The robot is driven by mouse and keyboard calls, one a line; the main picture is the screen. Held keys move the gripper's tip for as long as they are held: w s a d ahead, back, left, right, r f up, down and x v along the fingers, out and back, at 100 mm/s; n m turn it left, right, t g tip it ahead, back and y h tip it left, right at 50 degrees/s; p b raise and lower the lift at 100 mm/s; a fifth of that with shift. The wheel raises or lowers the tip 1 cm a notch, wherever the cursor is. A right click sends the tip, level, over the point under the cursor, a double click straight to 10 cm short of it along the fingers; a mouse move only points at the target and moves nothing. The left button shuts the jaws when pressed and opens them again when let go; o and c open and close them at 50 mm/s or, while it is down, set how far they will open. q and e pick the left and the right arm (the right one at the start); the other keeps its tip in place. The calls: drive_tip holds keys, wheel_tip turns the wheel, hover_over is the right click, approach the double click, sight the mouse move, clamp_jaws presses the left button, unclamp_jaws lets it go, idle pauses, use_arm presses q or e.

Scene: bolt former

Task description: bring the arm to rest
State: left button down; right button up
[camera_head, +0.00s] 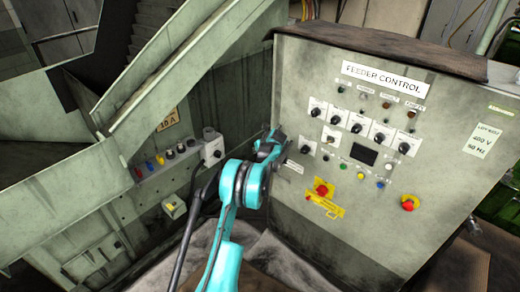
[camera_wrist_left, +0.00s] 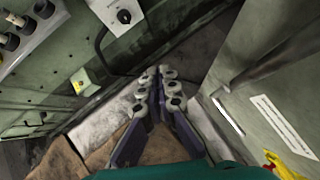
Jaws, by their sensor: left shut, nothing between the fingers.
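My left arm is teal and reaches up from the bottom centre of the head view. My left gripper (camera_head: 277,138) is beside the left edge of the grey-green feeder control cabinet (camera_head: 450,110), partly hidden by its own wrist. In the left wrist view the fingers of my left gripper (camera_wrist_left: 159,78) are together, with nothing held between them. They point into the corner between the cabinet side (camera_wrist_left: 255,70) and the machine wall. I cannot tell whether the gripper touches the cabinet. My right gripper is not in view.
A grey switch box (camera_head: 212,148) and a row of coloured knobs are on the wall left of the gripper. A yellow box (camera_head: 174,206) sits lower. The cabinet has several knobs and red stop buttons (camera_head: 321,189). A black cable hangs beside my arm.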

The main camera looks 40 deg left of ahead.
use_arm(q)
drive_tip(key=s+r+p, duration=0.1)
drive_tip(key=s+r, duration=0.3)
drive_tip(key=s, duration=0.1)
drive_tip(key=shift+a+r+p, duration=0.15)
drive_tip(key=shift+r+p, duration=0.05)
drive_tip(key=shift+p, duration=0.15)
drive_tip(key=s+d+r+n+t+h, duration=0.1)
drive_tip(key=s+d+r+n, duration=0.35)
drive_tip(key=d, duration=0.35)
drive_tip(key=s+d+r+n+h, duration=0.1)
drive_tip(key=s+d+r+n, duration=0.25)
drive_tip(key=d+r, duration=0.35)
drive_tip(key=s+d+r+n+t+h, duration=0.1)
drive_tip(key=s+d+r+n, duration=0.35)
drive_tip(key=d, duration=0.45)
drive_tip(key=s+d+f+n+h, duration=0.1)
drive_tip(key=s+d+n+h, duration=0.1)
drive_tip(key=s+d+n, duration=0.4)
drive_tip(key=s+d+f+n+t+h, duration=0.1)
drive_tip(key=s+d+f+n+h, duration=0.1)
drive_tip(key=s+d+n, duration=0.4)
drive_tip(key=s+d, duration=0.4)
drive_tip(key=s, duration=0.6)
drive_tip(key=shift+s+d+f+h, duration=0.3)
